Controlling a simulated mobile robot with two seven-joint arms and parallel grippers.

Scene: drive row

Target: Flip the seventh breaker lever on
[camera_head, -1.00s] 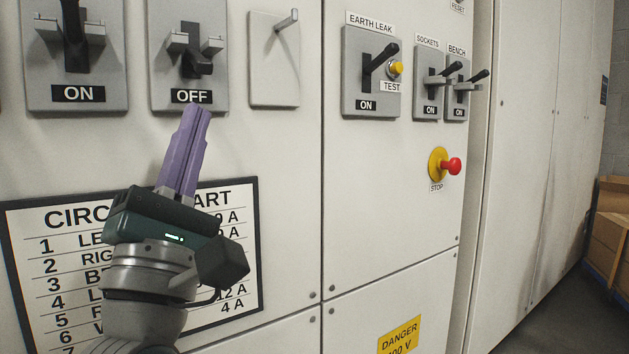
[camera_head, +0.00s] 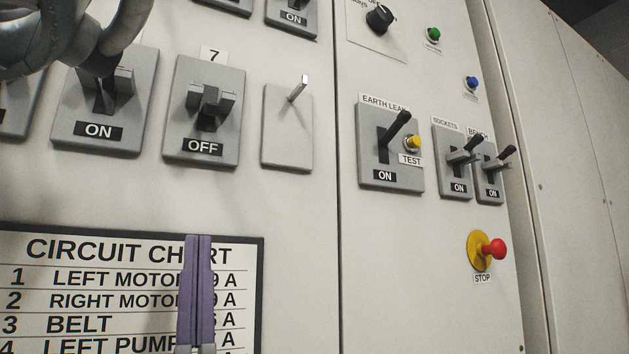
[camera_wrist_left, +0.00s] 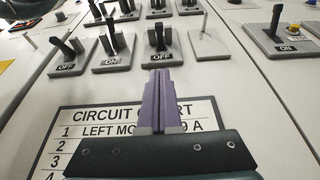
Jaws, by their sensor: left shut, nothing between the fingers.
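The seventh breaker (camera_head: 203,112) is a grey plate under a "7" label, with a dark lever (camera_head: 210,108) between two grey side guards. Its lever points down and its sign reads OFF. It also shows in the left wrist view (camera_wrist_left: 161,45), straight ahead of the fingertips. My left gripper (camera_head: 198,238) has purple fingers pressed together, empty, pointing up. It is below the breaker, in front of the circuit chart (camera_head: 100,250), and apart from the lever. The left wrist view shows the same shut fingers (camera_wrist_left: 159,74). My right gripper is not in view.
A neighbouring breaker (camera_head: 98,115) reads ON, and a blank plate with a peg (camera_head: 288,130) is to the right. The earth leak switch (camera_head: 390,145) and red STOP button (camera_head: 494,249) are further right. One of my arm links covers the top left corner.

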